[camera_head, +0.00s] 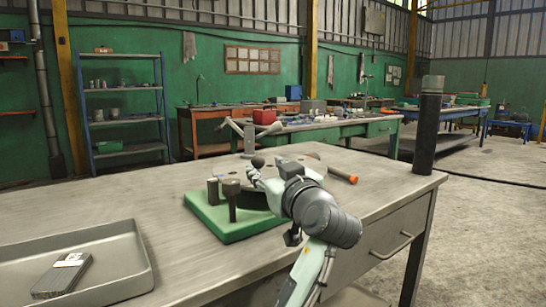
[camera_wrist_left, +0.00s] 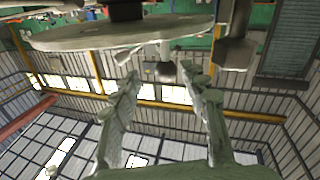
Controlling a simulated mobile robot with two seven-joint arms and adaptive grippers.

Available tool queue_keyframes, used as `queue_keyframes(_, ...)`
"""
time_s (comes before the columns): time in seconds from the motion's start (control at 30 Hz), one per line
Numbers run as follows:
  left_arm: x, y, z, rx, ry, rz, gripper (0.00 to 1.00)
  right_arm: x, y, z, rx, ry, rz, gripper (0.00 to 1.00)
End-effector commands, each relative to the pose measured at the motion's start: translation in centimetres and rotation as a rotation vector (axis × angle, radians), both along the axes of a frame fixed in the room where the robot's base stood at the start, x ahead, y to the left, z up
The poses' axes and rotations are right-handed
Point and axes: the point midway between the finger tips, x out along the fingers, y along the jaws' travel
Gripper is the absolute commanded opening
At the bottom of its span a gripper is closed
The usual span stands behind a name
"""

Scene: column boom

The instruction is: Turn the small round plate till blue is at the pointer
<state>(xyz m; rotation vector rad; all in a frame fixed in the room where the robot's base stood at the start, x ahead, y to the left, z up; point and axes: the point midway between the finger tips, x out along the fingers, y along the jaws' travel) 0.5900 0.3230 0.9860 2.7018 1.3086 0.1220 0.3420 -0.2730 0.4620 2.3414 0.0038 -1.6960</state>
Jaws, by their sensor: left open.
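A green base (camera_head: 225,226) stands on the grey workbench. No blue mark and no clear pointer can be made out. My left gripper (camera_head: 257,174) is over the far right side of the base. In the wrist view its fingers (camera_wrist_left: 160,78) are apart with nothing between them. I cannot tell whether they touch the disc.
A grey tray (camera_head: 128,257) with a dark block (camera_head: 62,275) lies at the bench's left front. An orange-ended rod (camera_head: 343,175) lies behind my arm. A dark upright cylinder (camera_head: 429,130) stands at the right corner. The bench between tray and base is clear.

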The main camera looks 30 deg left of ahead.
Motion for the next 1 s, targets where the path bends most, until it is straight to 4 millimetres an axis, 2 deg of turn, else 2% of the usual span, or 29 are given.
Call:
queue_keyframes(0.03,-0.2,0.5,0.1,-0.021,-0.009,0.020,0.44,-0.9,0.2,0.0,0.011,0.021,-0.026,0.58)
queue_keyframes(0.13,-0.1,1.4,0.3,-0.034,-0.018,0.038,0.44,-1.6,0.2,0.0,0.021,0.039,-0.049,0.58)
queue_keyframes(0.6,3.8,6.6,0.3,-0.030,-0.016,0.036,0.44,-1.4,0.3,-2.0,0.030,0.048,-0.046,0.58)
queue_keyframes(0.97,4.2,7.2,0.2,-0.032,-0.016,0.035,0.44,-1.4,0.3,-2.4,0.031,0.052,-0.045,0.58)
queue_keyframes(1.0,4.2,7.2,0.2,-0.032,-0.016,0.035,0.42,-1.4,0.3,-2.4,0.031,0.052,-0.045,0.58)
